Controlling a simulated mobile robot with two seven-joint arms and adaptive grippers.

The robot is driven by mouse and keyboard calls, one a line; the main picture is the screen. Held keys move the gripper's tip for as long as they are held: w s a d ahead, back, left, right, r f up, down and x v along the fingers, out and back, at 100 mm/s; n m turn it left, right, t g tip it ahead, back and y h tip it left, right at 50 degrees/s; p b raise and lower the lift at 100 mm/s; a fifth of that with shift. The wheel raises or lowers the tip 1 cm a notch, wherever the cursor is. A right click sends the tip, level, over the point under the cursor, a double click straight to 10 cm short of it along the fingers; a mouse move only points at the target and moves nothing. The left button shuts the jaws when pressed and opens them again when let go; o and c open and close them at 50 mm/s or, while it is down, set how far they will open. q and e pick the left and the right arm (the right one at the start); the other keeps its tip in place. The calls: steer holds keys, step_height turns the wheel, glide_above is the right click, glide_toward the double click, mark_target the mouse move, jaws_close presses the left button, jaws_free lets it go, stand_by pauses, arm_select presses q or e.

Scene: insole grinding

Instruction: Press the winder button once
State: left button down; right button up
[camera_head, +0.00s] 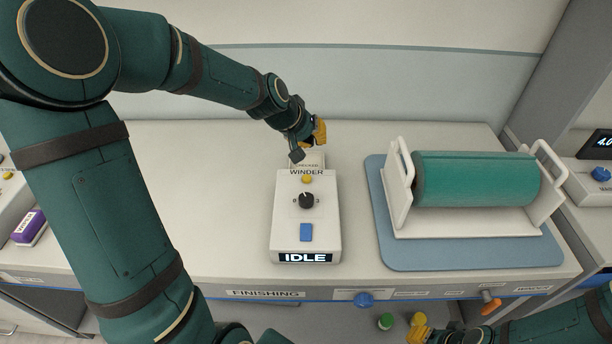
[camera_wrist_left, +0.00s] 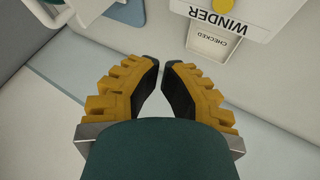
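The winder box (camera_head: 290,220) is a white control box on the bench. My left gripper (camera_head: 319,132), with yellow fingers, is behind the box's far end, apart from the buttons. In the left wrist view its fingertips (camera_wrist_left: 163,63) nearly meet with nothing between them, and the yellow button (camera_wrist_left: 223,5) shows at the top edge. My right gripper (camera_head: 420,331) is low at the bottom, its fingers partly hidden.
A small white CHECKED tray (camera_wrist_left: 210,44) sits just behind the box. To the right, a green roll (camera_head: 475,178) rests in a white cradle (camera_head: 455,224) on a blue mat (camera_head: 400,258). A purple block (camera_head: 29,227) lies at far left. The bench left of the box is clear.

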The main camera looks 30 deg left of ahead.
arm_select(q)
steer(key=shift+f, duration=0.2)
steer(key=b, duration=0.6)
glide_above(306, 178)
steer(key=w+d, duration=0.1)
steer(key=f, duration=0.7)
steer(key=shift+w+f, duration=0.2)
steer(key=shift+f+b, duration=0.45)
steer(key=shift+f, duration=0.15)
steer(key=shift+f+b, duration=0.4)
steer(key=shift+b, duration=0.1)
